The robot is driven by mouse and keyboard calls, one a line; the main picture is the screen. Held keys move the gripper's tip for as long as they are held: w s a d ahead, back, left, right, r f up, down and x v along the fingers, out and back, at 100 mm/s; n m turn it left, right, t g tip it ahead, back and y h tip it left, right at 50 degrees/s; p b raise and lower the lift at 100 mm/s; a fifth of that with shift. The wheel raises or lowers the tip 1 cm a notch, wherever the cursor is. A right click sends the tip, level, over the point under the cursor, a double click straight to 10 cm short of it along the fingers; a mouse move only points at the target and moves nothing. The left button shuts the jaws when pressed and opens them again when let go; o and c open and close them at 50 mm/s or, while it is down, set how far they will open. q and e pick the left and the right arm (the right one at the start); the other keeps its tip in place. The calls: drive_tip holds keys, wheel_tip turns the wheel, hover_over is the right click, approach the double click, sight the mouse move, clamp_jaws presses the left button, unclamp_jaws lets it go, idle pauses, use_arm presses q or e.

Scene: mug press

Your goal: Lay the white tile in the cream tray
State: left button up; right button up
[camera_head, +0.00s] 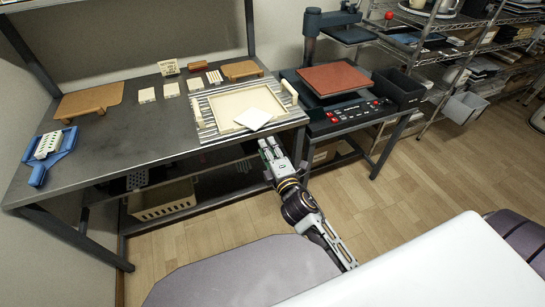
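The white tile (253,118) is a pale, flat square near the front right of the cream tray (222,98). It is turned at an angle to the tray and overlaps its front rim. I cannot tell whether it touches the tray or hangs just above it. My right gripper (265,142) is at the table's front edge, just in front of the tile's near corner. Its fingers are too small to show whether they are open or shut, or touch the tile. My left gripper is out of view.
The tray sits on a ribbed metal plate (208,134) with cream blocks (289,91) beside it. Small tiles (171,89) and wooden boards (90,101) lie behind and left. A blue tool (50,150) lies far left. A press (335,80) stands right. The front-left tabletop is clear.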

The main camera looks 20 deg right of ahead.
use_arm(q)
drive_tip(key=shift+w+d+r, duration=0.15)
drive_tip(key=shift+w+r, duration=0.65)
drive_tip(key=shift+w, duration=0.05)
use_arm(e)
drive_tip(key=shift+s, duration=1.8)
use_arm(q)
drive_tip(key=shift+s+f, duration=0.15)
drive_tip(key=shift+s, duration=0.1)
use_arm(e)
drive_tip(key=shift+w+y, duration=0.1)
drive_tip(key=shift+y, duration=0.2)
clamp_jaws()
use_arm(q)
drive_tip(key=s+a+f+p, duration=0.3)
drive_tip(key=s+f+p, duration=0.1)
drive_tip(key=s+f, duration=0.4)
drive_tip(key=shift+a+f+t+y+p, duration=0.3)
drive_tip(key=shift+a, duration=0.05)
use_arm(e)
drive_tip(key=d+n+g+y, duration=0.6)
drive_tip(key=d+n+y, duration=0.3)
drive_tip(key=y, duration=0.3)
drive_tip(key=shift+w+d+f, duration=0.15)
drive_tip(key=shift+w+d, duration=0.05)
drive_tip(key=shift+d, duration=0.2)
